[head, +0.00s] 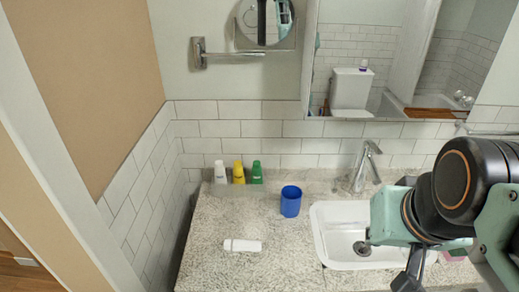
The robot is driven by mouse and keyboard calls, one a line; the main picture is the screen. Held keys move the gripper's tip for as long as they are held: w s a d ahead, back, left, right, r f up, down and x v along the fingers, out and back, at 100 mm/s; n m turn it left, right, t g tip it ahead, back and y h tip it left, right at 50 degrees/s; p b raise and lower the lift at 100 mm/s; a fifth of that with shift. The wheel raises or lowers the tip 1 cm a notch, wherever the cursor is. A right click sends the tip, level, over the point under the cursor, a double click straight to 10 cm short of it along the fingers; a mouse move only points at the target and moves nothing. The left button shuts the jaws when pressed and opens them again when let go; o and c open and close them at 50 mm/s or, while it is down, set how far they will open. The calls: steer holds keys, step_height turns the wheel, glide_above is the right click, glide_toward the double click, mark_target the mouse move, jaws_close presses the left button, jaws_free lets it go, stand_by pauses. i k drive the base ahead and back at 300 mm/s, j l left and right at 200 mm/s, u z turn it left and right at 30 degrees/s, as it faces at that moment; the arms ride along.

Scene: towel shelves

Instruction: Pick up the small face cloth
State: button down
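A small white rolled item (242,245), which looks like the face cloth, lies on the speckled counter (215,270) left of the sink. My gripper (408,278) shows at the lower right, over the right part of the sink and well to the right of the white roll. It does not touch the roll. Its dark fingers are seen partly and run towards the lower edge of the picture, so I cannot tell whether they are open or shut. I see nothing held.
A blue cup (291,201) stands between the roll and the white sink (335,225). White, yellow and green bottles (239,173) stand at the back left. A faucet (366,165) rises behind the sink. A pink item (453,256) is partly hidden by my arm.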

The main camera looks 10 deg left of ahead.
mark_target(236, 245)
steer(key=u, duration=1.05)
